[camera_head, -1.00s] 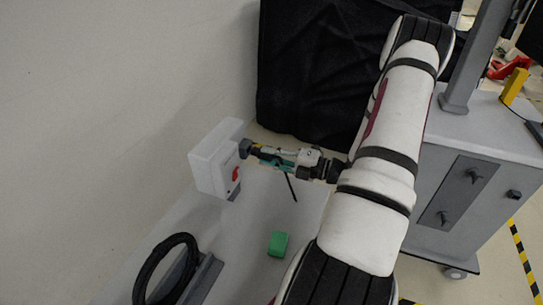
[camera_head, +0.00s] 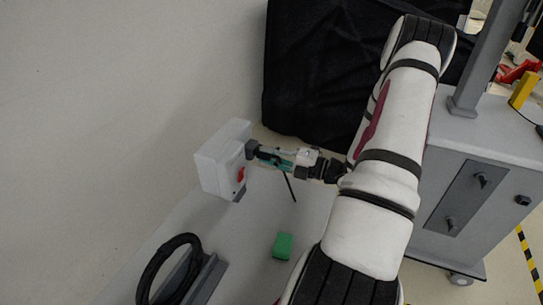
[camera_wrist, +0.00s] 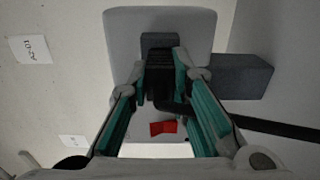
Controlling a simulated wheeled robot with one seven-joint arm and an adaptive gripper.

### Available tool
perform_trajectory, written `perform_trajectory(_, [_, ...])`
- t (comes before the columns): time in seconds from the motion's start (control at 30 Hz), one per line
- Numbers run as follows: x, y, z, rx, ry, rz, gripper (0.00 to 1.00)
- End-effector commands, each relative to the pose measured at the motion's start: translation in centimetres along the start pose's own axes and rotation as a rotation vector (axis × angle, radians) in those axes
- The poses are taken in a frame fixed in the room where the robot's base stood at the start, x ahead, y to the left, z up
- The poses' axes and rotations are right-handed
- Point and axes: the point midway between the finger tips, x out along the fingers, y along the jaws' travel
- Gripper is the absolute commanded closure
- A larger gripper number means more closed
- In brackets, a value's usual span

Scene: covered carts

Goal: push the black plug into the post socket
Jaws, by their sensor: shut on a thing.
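The black plug (camera_wrist: 160,88) is between the teal-lined fingers of my gripper (camera_wrist: 162,72) in the wrist view, with a dark cable trailing from it to the right. In the head view my gripper (camera_head: 268,156) is shut on the plug (camera_head: 251,150) at the right face of the white post box (camera_head: 222,162). The plug's front end is against or very close to a dark block (camera_wrist: 159,40) on the box. The socket opening is hidden, so I cannot tell how far in the plug is.
A red part (camera_head: 240,174) sits on the box face below the plug. A green block (camera_head: 283,246) lies on the grey surface. A black coiled hose (camera_head: 150,270) is at lower left. A grey cart (camera_head: 470,150) stands at right, and black cloth (camera_head: 310,80) hangs behind.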

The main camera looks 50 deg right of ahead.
Motion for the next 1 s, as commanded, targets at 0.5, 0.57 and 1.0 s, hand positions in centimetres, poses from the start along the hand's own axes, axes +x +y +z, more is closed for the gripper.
perform_trajectory(0.5, [0.9, 0.0, 0.0, 0.000, 0.000, 0.000, 0.59])
perform_trajectory(0.57, [0.9, 0.0, 0.0, 0.000, 0.000, 0.000, 0.58])
perform_trajectory(1.0, [-0.8, 0.0, 0.1, -0.001, -0.003, -0.002, 0.58])
